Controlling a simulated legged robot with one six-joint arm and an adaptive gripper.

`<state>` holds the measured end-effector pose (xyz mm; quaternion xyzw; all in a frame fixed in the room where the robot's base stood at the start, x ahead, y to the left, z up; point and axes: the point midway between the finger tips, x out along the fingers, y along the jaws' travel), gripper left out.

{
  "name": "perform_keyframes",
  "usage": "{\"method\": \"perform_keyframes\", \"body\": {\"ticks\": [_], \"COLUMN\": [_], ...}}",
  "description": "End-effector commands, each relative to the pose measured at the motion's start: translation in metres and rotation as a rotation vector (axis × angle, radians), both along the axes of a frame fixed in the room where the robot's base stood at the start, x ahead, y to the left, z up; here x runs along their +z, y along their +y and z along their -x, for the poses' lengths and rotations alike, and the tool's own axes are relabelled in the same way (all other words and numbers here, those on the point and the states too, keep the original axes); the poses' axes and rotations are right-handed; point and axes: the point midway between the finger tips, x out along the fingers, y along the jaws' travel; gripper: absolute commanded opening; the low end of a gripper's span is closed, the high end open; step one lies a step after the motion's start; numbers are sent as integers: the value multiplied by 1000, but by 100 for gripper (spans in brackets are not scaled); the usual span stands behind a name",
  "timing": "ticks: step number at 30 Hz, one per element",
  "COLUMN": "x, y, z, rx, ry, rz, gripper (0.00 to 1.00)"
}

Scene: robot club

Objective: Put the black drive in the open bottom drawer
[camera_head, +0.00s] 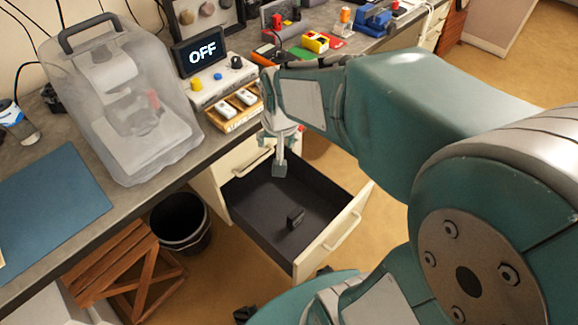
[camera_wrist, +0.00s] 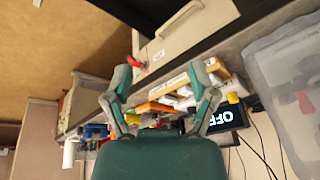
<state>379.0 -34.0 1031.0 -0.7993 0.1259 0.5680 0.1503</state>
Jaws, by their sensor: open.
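The black drive (camera_head: 295,217) lies on the floor of the open bottom drawer (camera_head: 343,236), toward its front right in the head view. The drawer is pulled out below the desk, with a dark inside and a cream front. My gripper (camera_head: 280,160) hangs above the drawer's back part, apart from the drive. In the wrist view my gripper (camera_wrist: 162,78) has its two fingers spread wide, with nothing held between them. The drive cannot be made out in the wrist view.
The desk holds a covered machine (camera_head: 125,105), a display reading OFF (camera_head: 201,52) and a wooden tray (camera_head: 236,118) with white items.

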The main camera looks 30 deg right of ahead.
Motion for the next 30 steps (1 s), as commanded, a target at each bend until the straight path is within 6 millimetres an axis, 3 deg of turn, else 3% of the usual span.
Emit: {"method": "perform_keyframes", "body": {"ticks": [1, 6, 15, 19, 30], "x": [14, 45, 72, 74, 74], "y": [5, 18, 33, 34, 34], "z": [12, 54, 118, 128, 128], "rx": [36, 162, 345, 373, 374], "ry": [-23, -73, -145, -154, -154], "rz": [11, 52, 119, 130, 131], "gripper": [74, 74, 74, 74, 74]}}
